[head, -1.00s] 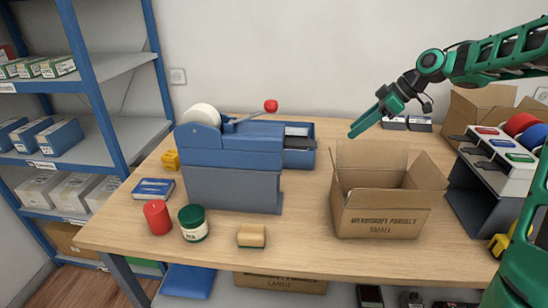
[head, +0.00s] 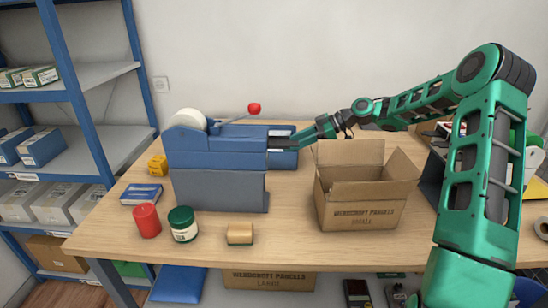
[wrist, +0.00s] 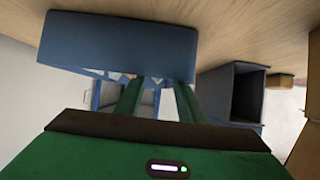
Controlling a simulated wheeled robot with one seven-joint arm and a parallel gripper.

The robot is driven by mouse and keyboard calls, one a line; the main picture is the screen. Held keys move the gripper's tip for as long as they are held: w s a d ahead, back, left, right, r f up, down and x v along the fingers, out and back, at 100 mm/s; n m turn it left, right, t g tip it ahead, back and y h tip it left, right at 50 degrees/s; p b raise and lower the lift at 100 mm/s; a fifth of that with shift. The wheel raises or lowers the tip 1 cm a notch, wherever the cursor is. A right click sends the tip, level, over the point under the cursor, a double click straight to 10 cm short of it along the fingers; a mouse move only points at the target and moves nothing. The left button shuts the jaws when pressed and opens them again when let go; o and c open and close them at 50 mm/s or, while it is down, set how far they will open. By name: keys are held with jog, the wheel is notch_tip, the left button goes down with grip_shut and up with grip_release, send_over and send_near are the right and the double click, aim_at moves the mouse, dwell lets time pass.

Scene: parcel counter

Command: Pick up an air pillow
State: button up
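No air pillow can be made out clearly in the head view. A blue bin (head: 286,159) stands behind and to the right of the blue tape dispenser (head: 215,150). In the wrist view the bin (wrist: 120,42) is close and appears upside down. Pale, glossy bits (wrist: 122,77) show along its rim; I cannot tell whether they are air pillows. My gripper (head: 275,145) reaches over the bin from the right. In the wrist view its two green fingers (wrist: 157,84) are apart at the rim, with nothing visibly held.
An open cardboard box (head: 362,205) stands right of the bin, below my forearm. Blue shelves (head: 90,90) stand at left.

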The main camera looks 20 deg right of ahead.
aim_at(275, 151)
jog(key=shift+x, duration=3.4)
jog(key=c, duration=0.7)
